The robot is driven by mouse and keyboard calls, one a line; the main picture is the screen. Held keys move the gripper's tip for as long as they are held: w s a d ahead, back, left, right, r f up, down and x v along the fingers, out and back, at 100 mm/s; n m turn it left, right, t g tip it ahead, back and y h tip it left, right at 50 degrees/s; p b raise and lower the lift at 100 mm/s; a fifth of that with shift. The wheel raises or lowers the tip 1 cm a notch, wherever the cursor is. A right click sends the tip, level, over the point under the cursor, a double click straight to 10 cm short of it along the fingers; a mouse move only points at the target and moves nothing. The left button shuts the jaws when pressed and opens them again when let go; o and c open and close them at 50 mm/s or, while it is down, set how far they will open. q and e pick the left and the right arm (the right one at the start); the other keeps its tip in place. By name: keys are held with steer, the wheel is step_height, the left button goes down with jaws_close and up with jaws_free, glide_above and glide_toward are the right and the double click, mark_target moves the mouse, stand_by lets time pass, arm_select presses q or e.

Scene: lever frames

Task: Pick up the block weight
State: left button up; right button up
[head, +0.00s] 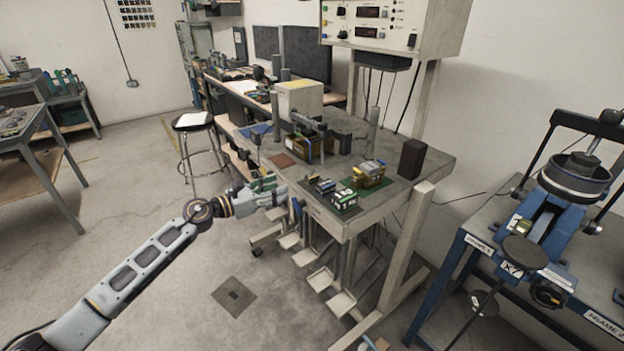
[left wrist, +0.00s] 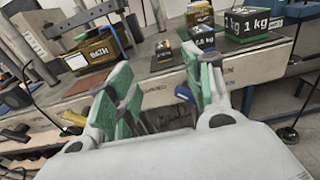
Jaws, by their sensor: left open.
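Several labelled blocks stand on the grey bench (head: 400,193). A green and black block marked 1 kg (head: 344,200) sits on a green mat near the front edge; it also shows in the left wrist view (left wrist: 262,22). A smaller dark block (head: 325,186) stands left of it, and a tiny one (left wrist: 163,50) further left. A yellowish block (head: 369,172) is behind. I cannot tell which one is the block weight. My left gripper (head: 284,190) is open and empty, just off the bench's front edge, apart from the blocks. My right gripper is out of view.
A brown box with a blue strap (left wrist: 96,54) stands left under a metal frame. A dark upright block (head: 411,159) is at the bench's right. Hanging plates (head: 320,279) are below the edge. A blue-framed machine (head: 560,215) stands right. Open floor lies left.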

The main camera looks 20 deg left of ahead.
mark_target(307, 177)
arm_select(q)
steer(key=shift+p+x, duration=0.45)
steer(key=shift+x, duration=2.6)
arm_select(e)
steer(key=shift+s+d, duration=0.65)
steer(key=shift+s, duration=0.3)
arm_select(q)
steer(key=shift+w+d, duration=0.1)
steer(key=shift+w+d+r, duration=0.1)
steer(key=shift+w+d, duration=0.25)
steer(key=shift+p+x, duration=0.45)
steer(key=shift+x, duration=1.05)
steer(key=shift+w+d, duration=0.3)
steer(key=shift+d, duration=0.1)
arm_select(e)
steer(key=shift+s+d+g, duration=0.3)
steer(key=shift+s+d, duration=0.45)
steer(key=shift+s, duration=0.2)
